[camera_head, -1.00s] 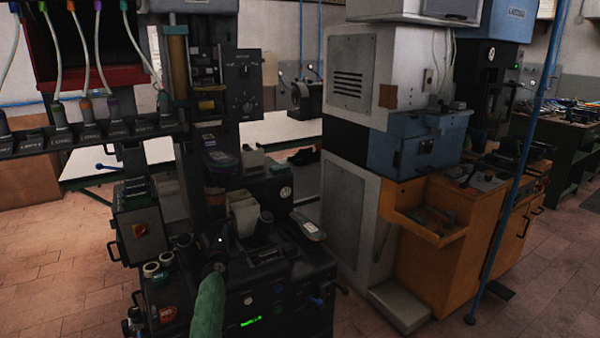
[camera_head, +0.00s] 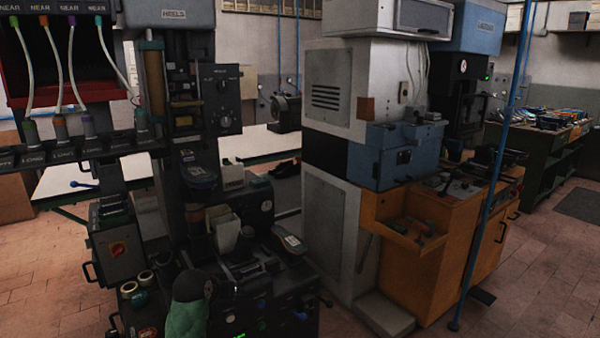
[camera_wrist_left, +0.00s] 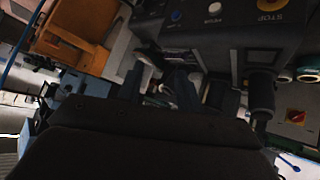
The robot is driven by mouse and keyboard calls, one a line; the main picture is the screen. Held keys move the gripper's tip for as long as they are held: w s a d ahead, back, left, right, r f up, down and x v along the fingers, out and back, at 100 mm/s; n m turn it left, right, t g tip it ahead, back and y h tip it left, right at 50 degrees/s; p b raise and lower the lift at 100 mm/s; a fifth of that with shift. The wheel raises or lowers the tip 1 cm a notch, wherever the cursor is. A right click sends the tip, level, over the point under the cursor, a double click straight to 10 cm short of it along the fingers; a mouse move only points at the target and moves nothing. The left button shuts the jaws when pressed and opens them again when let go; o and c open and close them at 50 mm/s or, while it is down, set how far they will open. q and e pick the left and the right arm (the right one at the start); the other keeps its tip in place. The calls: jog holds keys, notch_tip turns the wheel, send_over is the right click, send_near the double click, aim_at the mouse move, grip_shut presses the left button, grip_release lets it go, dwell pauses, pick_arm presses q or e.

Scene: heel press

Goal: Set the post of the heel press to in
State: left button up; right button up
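The heel press (camera_head: 172,195) is the dark machine at the left of the head view, with a tall column and a knob panel (camera_head: 220,98). Which part is its post, and how it is set, I cannot tell. A green rounded thing with a dark end (camera_head: 186,312) stands at the bottom, in front of the press; I cannot tell what it is. In the left wrist view, a dark panel with a yellow STOP button (camera_wrist_left: 270,5) and a dark cylindrical part (camera_wrist_left: 262,92) show. My left gripper (camera_wrist_left: 160,88) appears open and empty, its dark fingers apart. My right gripper is not in view.
A grey and blue machine (camera_head: 335,110) and an orange cabinet with a tray (camera_head: 400,235) stand right of the press. A blue pole (camera_head: 490,200) rises before the cabinet. Tiled floor (camera_head: 540,270) is clear at right.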

pick_arm(q)
jog(key=s+d+f+g, duration=0.1)
jog(key=s+f, duration=0.6)
jog(key=s, duration=0.9)
jog(key=s+d+f+g+y, duration=0.1)
jog(key=s+f, duration=0.6)
jog(key=s, duration=0.9)
jog(key=s+d+f+m+g, duration=0.1)
jog(key=s+f+g, duration=0.4)
jog(key=s, duration=1)
jog(key=shift+s+d+f+y, duration=0.3)
jog(key=shift+s+d+f, duration=0.1)
jog(key=shift+d+f, duration=0.5)
